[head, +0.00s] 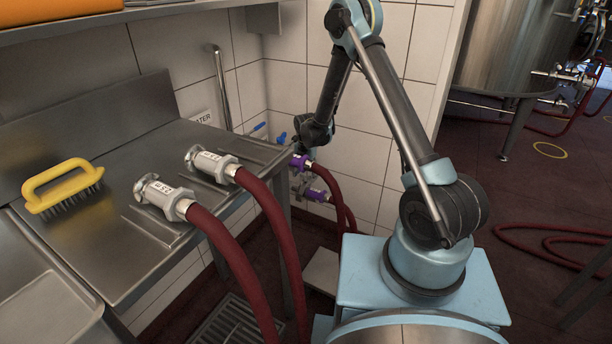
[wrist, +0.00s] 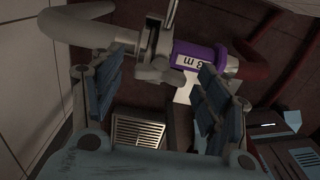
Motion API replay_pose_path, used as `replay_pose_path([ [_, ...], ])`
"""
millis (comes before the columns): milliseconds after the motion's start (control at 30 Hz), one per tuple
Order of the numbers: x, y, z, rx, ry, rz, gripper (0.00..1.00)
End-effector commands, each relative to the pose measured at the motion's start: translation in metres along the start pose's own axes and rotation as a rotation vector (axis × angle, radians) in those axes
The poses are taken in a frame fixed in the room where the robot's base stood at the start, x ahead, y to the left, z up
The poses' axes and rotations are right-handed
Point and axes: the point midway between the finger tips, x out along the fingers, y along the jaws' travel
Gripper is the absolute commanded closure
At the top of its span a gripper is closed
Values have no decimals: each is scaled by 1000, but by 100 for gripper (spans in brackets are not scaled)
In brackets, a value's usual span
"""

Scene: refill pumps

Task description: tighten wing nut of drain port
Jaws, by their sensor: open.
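In the wrist view a pale metal clamp (wrist: 155,50) joins a curved grey pipe (wrist: 80,30) to a hose end with a purple collar (wrist: 198,56). A light grey wing nut (wrist: 160,72) shows at the clamp's lower side. My gripper (wrist: 160,78) is open, with one finger left and one right of the wing nut. I see no clear contact, and the depth between them is hard to tell. In the head view the fittings are small beside the sink bench, with purple collars (head: 301,162) on the hoses. My gripper's fingers cannot be made out there.
A steel bench (head: 120,215) stands left of the fittings, with a yellow brush (head: 62,187) and two hose ends (head: 165,197) (head: 212,164) on it. Red hoses (head: 255,235) hang to the floor. A tiled wall (head: 285,90) is close behind. A floor drain grate (wrist: 137,132) lies below.

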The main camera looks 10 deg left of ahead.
Motion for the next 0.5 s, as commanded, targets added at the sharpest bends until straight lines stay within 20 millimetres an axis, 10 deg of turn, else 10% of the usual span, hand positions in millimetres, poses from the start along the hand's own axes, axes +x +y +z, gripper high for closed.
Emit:
replay_pose_path([
  [233,0,0,0,0,0,0,32],
  [433,0,0,0,0,0,0,76],
  [500,0,0,0,0,0,0,76],
])
